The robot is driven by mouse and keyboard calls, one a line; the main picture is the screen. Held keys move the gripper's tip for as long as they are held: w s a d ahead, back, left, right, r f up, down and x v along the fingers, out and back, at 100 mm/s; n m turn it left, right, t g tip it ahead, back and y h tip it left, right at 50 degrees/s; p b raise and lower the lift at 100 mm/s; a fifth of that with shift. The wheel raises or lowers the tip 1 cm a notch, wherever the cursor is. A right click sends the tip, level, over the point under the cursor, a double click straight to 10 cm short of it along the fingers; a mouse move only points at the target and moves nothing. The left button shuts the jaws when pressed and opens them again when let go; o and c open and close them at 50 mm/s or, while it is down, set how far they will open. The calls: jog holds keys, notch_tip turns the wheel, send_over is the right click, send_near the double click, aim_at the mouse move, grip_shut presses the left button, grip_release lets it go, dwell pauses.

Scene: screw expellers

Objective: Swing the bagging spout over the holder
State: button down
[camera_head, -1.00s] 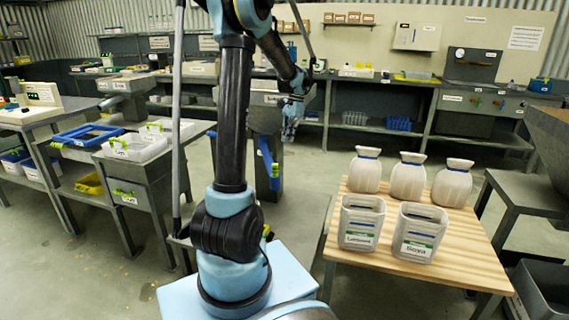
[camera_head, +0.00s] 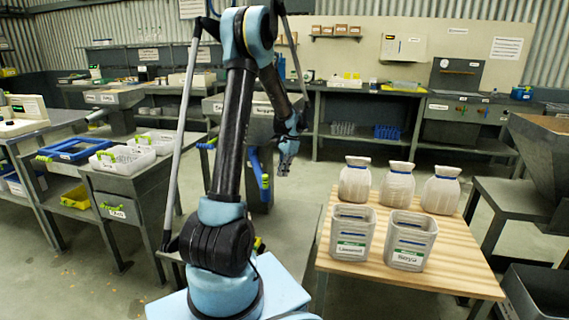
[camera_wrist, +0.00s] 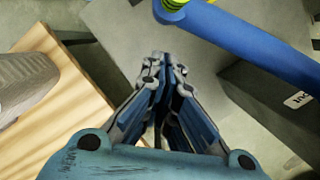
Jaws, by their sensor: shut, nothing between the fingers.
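The bagging spout appears to be the blue tube (camera_head: 258,172) with yellow-green bands, hanging at the front of a grey machine (camera_head: 250,108) in the head view. In the wrist view a blue tube (camera_wrist: 245,36) with a yellow-green end crosses the upper right. My gripper (camera_head: 287,168) is in the air just right of the tube in the head view. In the wrist view my gripper (camera_wrist: 163,60) has its fingers together and empty, below and left of the tube, with a gap between them in the picture. I cannot make out the holder with certainty.
A wooden table (camera_head: 455,270) at the right holds white sacks (camera_head: 397,187) and two labelled containers (camera_head: 352,232); its edge also shows in the wrist view (camera_wrist: 62,120). A hopper (camera_head: 545,150) stands far right. Benches with trays (camera_head: 122,158) stand left. Some floor between is clear.

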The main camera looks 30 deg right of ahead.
jog(key=shift+w+a+r, duration=0.1)
jog(key=shift+w+a, duration=0.05)
jog(key=shift+a, duration=0.85)
jog(key=shift+w+a, duration=0.1)
jog(key=shift+a, duration=0.9)
jog(key=shift+d, duration=0.1)
